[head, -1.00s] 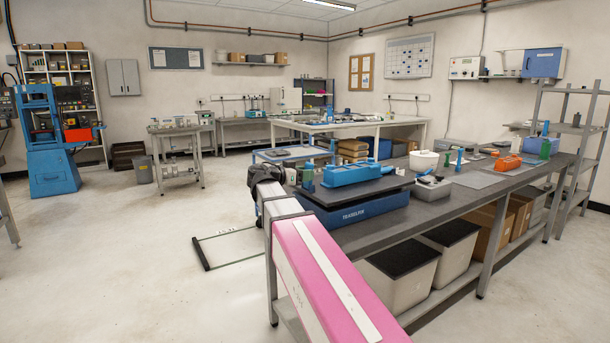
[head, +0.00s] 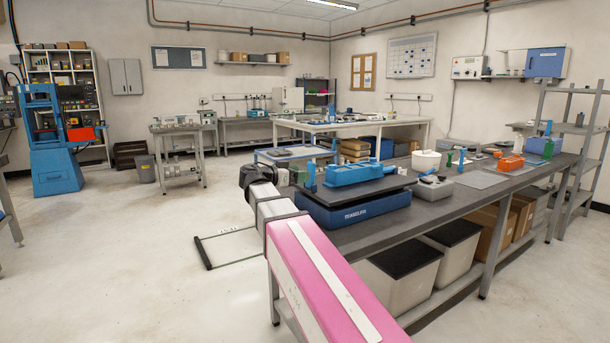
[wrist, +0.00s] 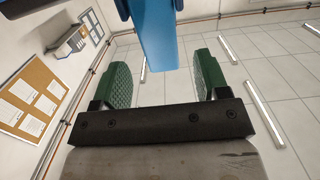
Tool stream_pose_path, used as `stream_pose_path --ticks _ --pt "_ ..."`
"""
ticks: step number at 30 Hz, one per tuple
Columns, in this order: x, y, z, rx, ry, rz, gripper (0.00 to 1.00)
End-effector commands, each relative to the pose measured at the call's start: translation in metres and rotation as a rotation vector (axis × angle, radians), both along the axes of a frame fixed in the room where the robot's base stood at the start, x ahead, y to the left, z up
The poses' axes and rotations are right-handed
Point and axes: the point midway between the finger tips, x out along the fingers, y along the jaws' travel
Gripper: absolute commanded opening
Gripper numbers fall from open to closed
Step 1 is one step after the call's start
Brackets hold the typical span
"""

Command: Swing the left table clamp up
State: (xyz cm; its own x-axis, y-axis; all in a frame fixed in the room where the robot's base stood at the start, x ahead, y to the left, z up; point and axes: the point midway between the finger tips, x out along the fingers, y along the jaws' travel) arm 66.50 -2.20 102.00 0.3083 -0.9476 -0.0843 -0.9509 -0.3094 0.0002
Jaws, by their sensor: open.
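A blue block-like fixture (head: 362,170) sits on the dark plate of a blue bench machine (head: 350,207) at the near end of the bench. A narrow blue upright piece (head: 311,175), which looks like the left table clamp, stands at the plate's left end. My gripper (head: 297,176) is beside it on the left, partly hidden by my arm and small in the head view. In the wrist view, my gripper (wrist: 162,75) has its two green pads apart. A blue bar (wrist: 157,45) reaches down between and beyond them; I cannot tell contact.
The grey bench (head: 385,234) runs away to the right. A grey box (head: 432,188), a white tub (head: 426,161) and an orange tool (head: 511,163) stand on it. Bins with dark lids (head: 400,263) are underneath.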

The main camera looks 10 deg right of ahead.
Motion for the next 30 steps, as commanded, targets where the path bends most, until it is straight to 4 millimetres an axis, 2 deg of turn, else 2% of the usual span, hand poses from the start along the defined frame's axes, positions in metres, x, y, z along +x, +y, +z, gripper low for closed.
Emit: stream_pose_path --ticks 6,12,18,30 --pt "-0.012 0.039 0.003 -0.001 -0.001 0.003 0.68" --pt "-0.020 0.062 0.005 0.000 0.000 0.002 0.68" --pt "-0.023 0.071 0.006 0.000 0.000 0.001 0.68" --pt "-0.023 0.071 0.006 0.000 0.000 0.000 0.68"
